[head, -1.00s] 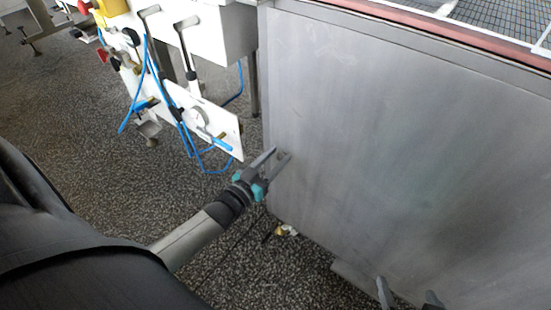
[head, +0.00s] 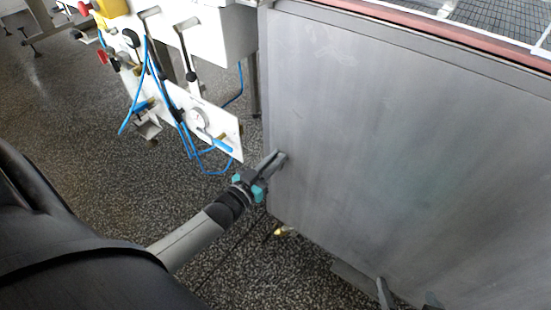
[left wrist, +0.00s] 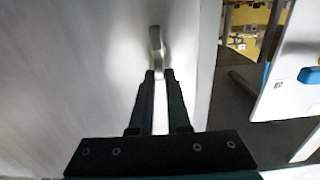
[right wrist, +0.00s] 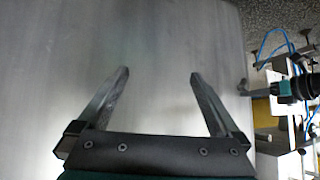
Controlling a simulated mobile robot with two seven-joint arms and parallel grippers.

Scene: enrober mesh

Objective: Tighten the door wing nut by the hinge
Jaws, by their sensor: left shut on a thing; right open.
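The door wing nut (left wrist: 156,42) is a small grey metal piece on the steel panel, near the panel's vertical edge, in the left wrist view. My left gripper (left wrist: 159,75) is shut on its near end; the jaws hide that part. In the head view, my left gripper (head: 279,158) is at the left edge of the grey door panel (head: 400,140) and covers the nut. My right gripper (right wrist: 158,74) is open and empty, facing the bare panel. Its fingertips (head: 408,294) also show at the bottom of the head view. I cannot make out the hinge.
A white machine with blue hoses (head: 205,125) and levers stands left of the panel. A red-edged top with a wire mesh (head: 490,18) lies above it. A small brass-coloured piece (head: 285,230) is low by the panel. Speckled floor is open at the left.

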